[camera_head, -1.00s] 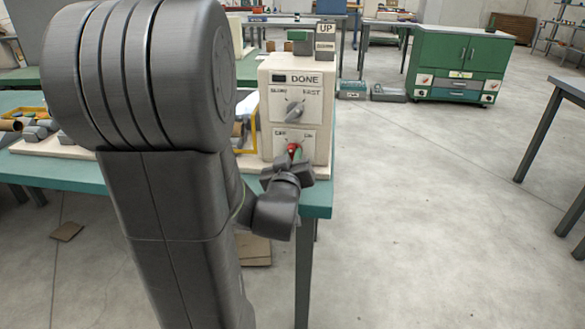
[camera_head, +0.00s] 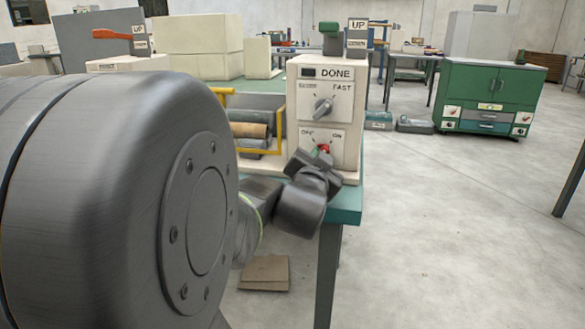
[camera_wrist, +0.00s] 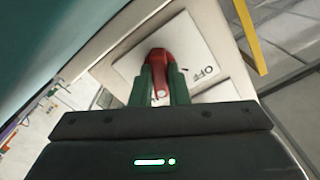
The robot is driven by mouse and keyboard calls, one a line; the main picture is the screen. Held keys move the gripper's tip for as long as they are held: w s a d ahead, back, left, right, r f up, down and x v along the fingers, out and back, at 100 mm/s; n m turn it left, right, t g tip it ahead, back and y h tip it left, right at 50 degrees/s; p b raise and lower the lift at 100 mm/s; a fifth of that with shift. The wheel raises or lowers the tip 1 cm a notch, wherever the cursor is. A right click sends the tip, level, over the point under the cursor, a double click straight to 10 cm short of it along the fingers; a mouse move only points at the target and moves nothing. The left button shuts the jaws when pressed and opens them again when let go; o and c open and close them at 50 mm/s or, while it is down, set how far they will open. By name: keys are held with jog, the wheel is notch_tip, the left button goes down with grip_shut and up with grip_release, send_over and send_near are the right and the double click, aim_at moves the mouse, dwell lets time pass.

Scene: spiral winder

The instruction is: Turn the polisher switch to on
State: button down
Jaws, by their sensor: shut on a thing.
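The polisher is a cream control box (camera_head: 350,172) on the table corner, with a DONE display on top. Its lower white plate carries the red switch knob (camera_head: 324,148) between the OFF and ON labels. My gripper (camera_head: 319,152) reaches the plate from the front and hides part of the knob. In the wrist view the green fingers (camera_wrist: 160,88) are closed around the red knob (camera_wrist: 161,62), one on each side. The OFF label (camera_wrist: 205,73) lies right of it there; the ON label is hidden. The exact pointing of the knob is hard to tell.
A grey speed dial (camera_head: 323,107) sits above the switch, near FAST. A yellow frame (camera_head: 279,128) and rollers (camera_head: 250,130) stand left of the box. A green cabinet (camera_head: 488,95) stands at the back right. The floor to the right is clear.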

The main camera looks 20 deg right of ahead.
jog(key=shift+m+b, duration=0.6)
jog(key=shift+m, duration=0.2)
jog(key=c, duration=1.4)
grip_release()
